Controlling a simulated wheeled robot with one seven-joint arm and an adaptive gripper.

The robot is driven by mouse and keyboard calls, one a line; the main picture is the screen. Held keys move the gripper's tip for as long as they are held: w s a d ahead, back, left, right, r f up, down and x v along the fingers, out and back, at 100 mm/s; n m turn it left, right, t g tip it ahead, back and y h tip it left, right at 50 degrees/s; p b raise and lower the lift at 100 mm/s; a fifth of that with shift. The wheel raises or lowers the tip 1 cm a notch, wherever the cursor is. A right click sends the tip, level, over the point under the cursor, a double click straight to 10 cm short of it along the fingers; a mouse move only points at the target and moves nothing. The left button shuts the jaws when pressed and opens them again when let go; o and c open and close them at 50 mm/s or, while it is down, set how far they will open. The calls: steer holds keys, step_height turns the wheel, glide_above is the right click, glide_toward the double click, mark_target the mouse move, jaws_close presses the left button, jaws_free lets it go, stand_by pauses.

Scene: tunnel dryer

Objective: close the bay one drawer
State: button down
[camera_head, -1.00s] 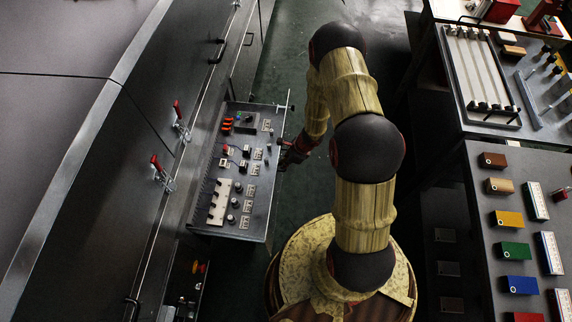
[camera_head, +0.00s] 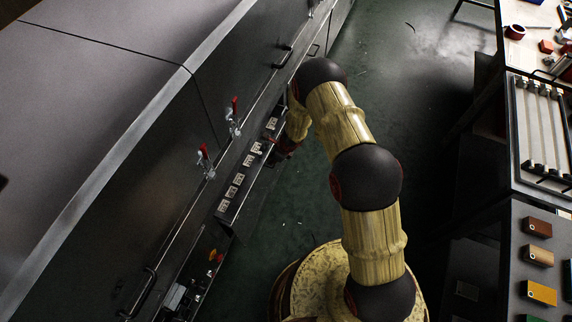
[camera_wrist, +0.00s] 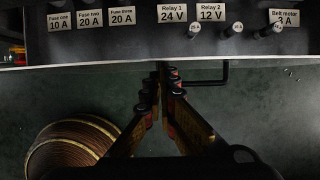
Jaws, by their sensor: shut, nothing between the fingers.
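The drawer (camera_head: 250,176) shows in the head view as a narrow strip with white labels, jutting a little from the dark dryer front. Most of its tray is hidden inside the housing. In the wrist view its pale front edge (camera_wrist: 90,66) crosses the top, with fuse, relay and belt motor labels behind it. A black bar handle (camera_wrist: 222,76) sticks out from that front. My gripper (camera_wrist: 157,75) is shut and empty, its fingertips at the drawer front beside the handle; contact is unclear. In the head view my gripper (camera_head: 285,148) is partly hidden by my arm.
Red-handled toggle clamps (camera_head: 233,118) stand out from the dryer front left of the drawer. An open compartment (camera_head: 200,275) with small parts lies nearer. Workbenches with coloured blocks (camera_head: 540,292) stand at the right. The green floor (camera_head: 385,85) between is clear.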

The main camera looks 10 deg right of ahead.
steer(key=shift+w+a+p, duration=0.25)
steer(key=shift+w+a, duration=0.35)
steer(key=shift+a, duration=0.3)
steer(key=shift+w+a+p, duration=0.25)
steer(key=shift+w+a, duration=0.35)
steer(key=shift+a, duration=0.25)
steer(key=shift+d, duration=0.1)
